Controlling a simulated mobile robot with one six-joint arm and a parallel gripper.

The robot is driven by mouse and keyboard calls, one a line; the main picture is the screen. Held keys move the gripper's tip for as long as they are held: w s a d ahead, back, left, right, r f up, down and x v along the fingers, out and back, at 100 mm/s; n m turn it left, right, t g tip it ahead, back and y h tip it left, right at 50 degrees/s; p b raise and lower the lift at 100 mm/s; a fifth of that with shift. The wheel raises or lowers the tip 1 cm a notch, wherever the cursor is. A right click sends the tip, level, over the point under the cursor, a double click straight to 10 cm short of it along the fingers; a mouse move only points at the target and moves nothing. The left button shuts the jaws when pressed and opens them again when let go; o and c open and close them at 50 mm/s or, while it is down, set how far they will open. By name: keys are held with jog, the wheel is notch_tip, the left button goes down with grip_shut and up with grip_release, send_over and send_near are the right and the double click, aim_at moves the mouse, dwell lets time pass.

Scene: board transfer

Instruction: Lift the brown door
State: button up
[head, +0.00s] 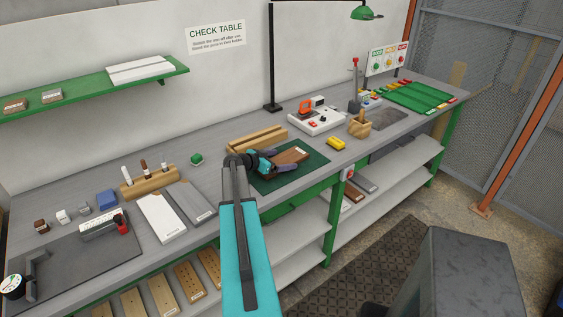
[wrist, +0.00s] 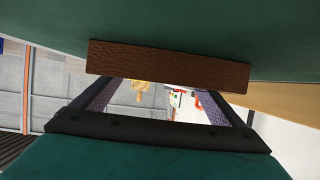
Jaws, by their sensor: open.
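The brown door (head: 291,156) is a flat brown board lying on the dark green mat (head: 312,167) on the bench. In the wrist view the brown door (wrist: 168,65) shows as a wide, grained face across the picture, against the green mat. My gripper (head: 283,161) is at the left end of the door in the head view. In the wrist view its two fingers (wrist: 157,98) are spread apart, with a gap between them. The fingertips reach to the door's near edge; whether they touch it is unclear, as the door hides the tips.
A wooden block holder (head: 257,138) stands just behind the mat. A yellow item (head: 337,143) lies right of it, and a wooden cup (head: 360,126) stands further right. White and grey boards (head: 161,218) lie to the left. A green shelf (head: 90,88) hangs on the wall.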

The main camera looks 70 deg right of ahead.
aim_at(281, 161)
dwell(0.5)
jog(key=c, duration=1.3)
jog(key=shift+c, duration=0.2)
jog(key=shift+r, duration=0.15)
jog(key=shift+r+b, duration=1.25)
jog(key=shift+r, duration=0.15)
jog(key=s+a+b, duration=0.2)
jog(key=a, duration=0.2)
jog(key=s+a+r+b, duration=0.1)
jog(key=s+a+b, duration=0.1)
jog(key=a, duration=0.3)
jog(key=s+a+r+b, duration=0.1)
jog(key=s+a+b, duration=0.1)
jog(key=a, duration=0.3)
jog(key=shift+s, duration=0.85)
